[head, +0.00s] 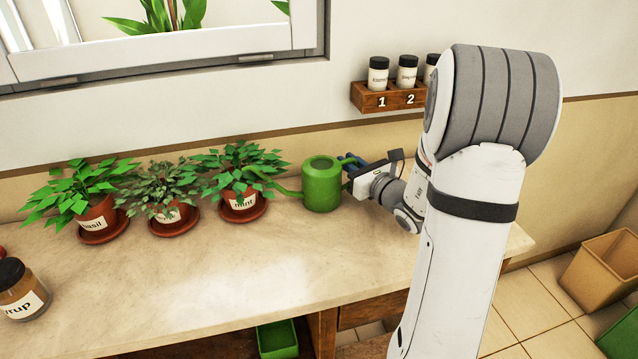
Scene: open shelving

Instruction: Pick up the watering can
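The green watering can (322,186) stands upright on the pale counter (260,270), to the right of the potted plants. Its spout points left, to the mint pot (242,203). My gripper (350,167) is at the can's right side, close against it, where a handle would be. My arm comes in from the right. The fingers are small and partly hidden by the can and the gripper body. I cannot tell whether they are open or shut on the handle.
A basil pot (97,218) and another herb pot (170,216) stand further left. A syrup jar (22,292) is at the left edge. A rack (378,98) with jars hangs on the wall above. The counter's front middle is clear. Bins (604,268) stand at the right.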

